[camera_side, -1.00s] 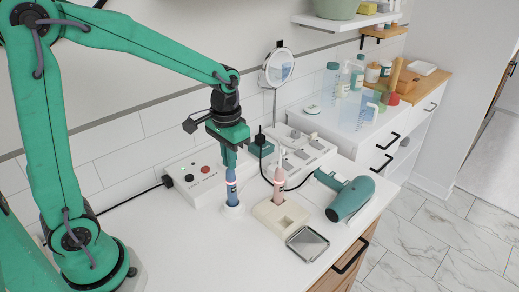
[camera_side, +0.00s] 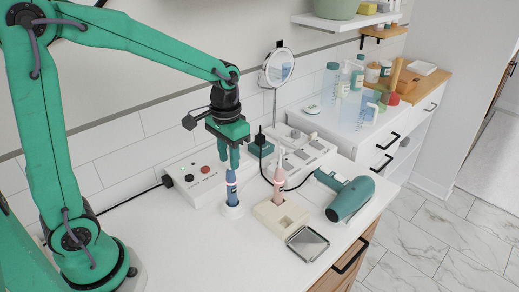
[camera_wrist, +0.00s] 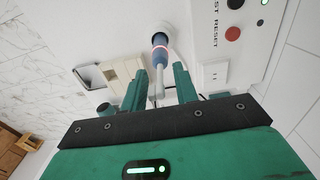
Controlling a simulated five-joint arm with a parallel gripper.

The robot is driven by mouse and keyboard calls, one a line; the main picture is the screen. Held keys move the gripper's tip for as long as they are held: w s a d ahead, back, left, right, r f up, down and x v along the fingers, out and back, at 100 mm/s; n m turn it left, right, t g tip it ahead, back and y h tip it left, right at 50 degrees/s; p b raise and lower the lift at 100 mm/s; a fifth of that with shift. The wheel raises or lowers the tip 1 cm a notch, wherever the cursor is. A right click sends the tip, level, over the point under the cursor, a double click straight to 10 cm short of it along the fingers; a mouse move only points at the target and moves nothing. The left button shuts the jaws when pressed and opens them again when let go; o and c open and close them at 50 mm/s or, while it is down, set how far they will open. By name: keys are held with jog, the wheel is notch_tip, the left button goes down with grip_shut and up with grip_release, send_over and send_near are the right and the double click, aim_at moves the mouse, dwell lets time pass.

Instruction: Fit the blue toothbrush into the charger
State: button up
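The blue toothbrush (camera_side: 231,189) stands upright in the round white charger (camera_side: 233,211) on the white counter. In the wrist view the toothbrush (camera_wrist: 160,54) runs up from the charger (camera_wrist: 160,31), with a pinkish lit ring on its body and its pale neck and head between my fingers. My gripper (camera_side: 229,163) is just above the blue handle in the side view. Its two fingers are apart and clear of the neck in the wrist view (camera_wrist: 160,72), so it is open and holds nothing. The toothbrush's head is hidden by the fingers in the side view.
A pink toothbrush (camera_side: 280,189) stands in a beige holder (camera_side: 268,218) to the right. A white box with red and black buttons (camera_side: 196,176) lies behind. A teal hair dryer (camera_side: 350,199) and a square metal tray (camera_side: 307,243) lie farther right. The front-left counter is clear.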

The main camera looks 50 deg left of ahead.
notch_tip(320, 180, up, 11)
jog(key=shift+r, duration=0.15)
dwell(0.4)
jog(key=shift+s, duration=0.1)
dwell(0.4)
jog(key=s+f+t, duration=0.2)
jog(key=s+t, duration=0.3)
jog(key=s, duration=0.8)
jog(key=shift+s+f+t, duration=0.2)
jog(key=shift+f+t, duration=0.1)
